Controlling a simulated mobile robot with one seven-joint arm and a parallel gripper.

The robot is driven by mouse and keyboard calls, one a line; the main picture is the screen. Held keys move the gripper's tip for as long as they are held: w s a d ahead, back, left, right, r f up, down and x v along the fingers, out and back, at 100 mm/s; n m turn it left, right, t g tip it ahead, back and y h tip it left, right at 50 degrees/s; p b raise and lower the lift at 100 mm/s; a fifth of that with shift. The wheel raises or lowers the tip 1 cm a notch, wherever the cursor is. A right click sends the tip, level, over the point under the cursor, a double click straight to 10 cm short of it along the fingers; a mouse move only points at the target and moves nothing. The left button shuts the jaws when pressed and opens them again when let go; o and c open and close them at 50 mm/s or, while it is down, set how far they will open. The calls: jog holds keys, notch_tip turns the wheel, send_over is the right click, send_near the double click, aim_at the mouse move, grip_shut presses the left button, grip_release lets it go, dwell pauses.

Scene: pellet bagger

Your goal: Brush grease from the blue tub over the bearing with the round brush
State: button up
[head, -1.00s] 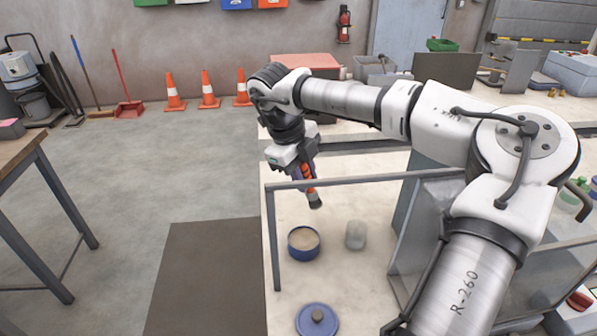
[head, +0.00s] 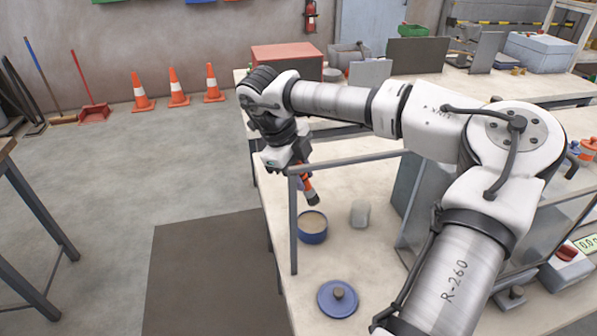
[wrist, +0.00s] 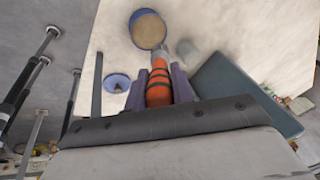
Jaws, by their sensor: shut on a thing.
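The blue tub (head: 312,238) stands open on the pale bench, with tan grease (head: 312,222) inside. It is also in the wrist view (wrist: 135,40). My gripper (head: 301,172) is shut on the orange handle of the round brush (head: 309,187). The brush (wrist: 159,88) lies between the two fingers in the wrist view and points toward the tub. In the head view its dark tip points down, just above the tub's far rim; whether it touches grease I cannot tell. I cannot clearly make out the bearing.
A grey, cloudy cylinder (head: 360,214) stands right of the tub. A blue lid with a dark knob (head: 338,297) lies nearer. A grey metal frame (head: 293,225) rises close left of the tub, its top bar passing near my gripper. Clear panels stand at right.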

jog(key=shift+f+b, duration=1.55)
jog(key=shift+f, duration=1.35)
jog(key=shift+f+b, duration=0.65)
jog(key=shift+b, duration=0.1)
jog(key=shift+r, duration=0.15)
jog(key=shift+r+p, duration=1.95)
jog(key=shift+r, duration=1.5)
notch_tip(320, 180, down, 4)
jog(key=b, duration=0.4)
jog(key=shift+r, duration=0.15)
